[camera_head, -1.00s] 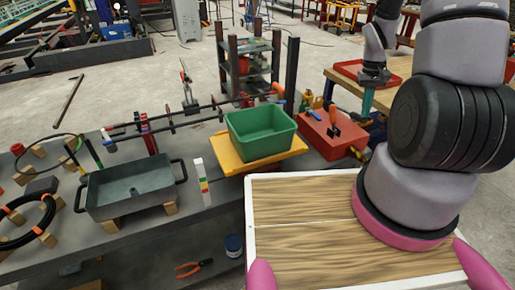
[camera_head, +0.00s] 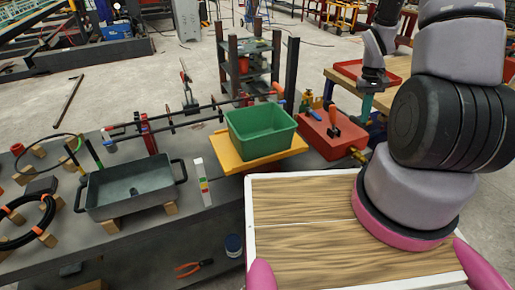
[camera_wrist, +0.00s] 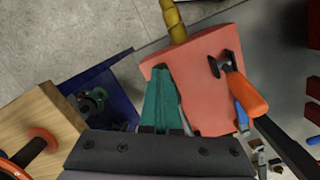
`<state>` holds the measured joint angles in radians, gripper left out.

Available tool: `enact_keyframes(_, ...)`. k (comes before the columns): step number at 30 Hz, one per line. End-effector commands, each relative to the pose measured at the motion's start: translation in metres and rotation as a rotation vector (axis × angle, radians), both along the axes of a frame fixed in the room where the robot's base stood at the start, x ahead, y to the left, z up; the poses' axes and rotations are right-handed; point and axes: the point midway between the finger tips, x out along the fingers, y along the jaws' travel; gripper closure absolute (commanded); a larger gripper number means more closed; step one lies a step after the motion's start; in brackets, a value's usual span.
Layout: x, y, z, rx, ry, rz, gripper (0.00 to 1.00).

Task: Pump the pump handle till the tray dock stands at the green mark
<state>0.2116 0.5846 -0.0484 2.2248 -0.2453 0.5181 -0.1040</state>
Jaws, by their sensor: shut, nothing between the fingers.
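A red box (camera_head: 333,134) on the bench carries a lever with an orange grip (camera_head: 334,113), seemingly the pump handle. The grip (camera_wrist: 246,93) and box (camera_wrist: 205,75) also show in the wrist view. My gripper (camera_head: 366,108) is shut and empty, to the right of the red box. In the wrist view its teal fingers (camera_wrist: 159,80) point over the box's left part, apart from the orange grip. A yellow platform (camera_head: 229,160), seemingly the tray dock, bears a green tray (camera_head: 258,146). An upright white scale (camera_head: 198,171) with green, yellow and red bands stands left of it.
A grey two-handled tray (camera_head: 132,190) sits on blocks at the left. A blue-handled part (camera_head: 314,115) and a brass fitting (camera_head: 359,154) are close to the red box. A dark rack (camera_head: 247,68) stands behind. A wooden table (camera_head: 345,85) lies behind my gripper.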

Motion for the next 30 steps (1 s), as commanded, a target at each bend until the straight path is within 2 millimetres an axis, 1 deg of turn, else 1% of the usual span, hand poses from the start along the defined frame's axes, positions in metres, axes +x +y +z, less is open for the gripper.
enact_keyframes(5,0.002,0.0,0.003,-0.001,-0.004,0.001,1.0)
enact_keyframes(24,0.026,0.009,0.073,-0.002,-0.005,0.002,1.0)
enact_keyframes(27,0.028,0.01,0.081,-0.001,-0.004,0.001,1.0)
enact_keyframes(30,0.029,0.01,0.083,0.0,-0.001,0.001,1.0)
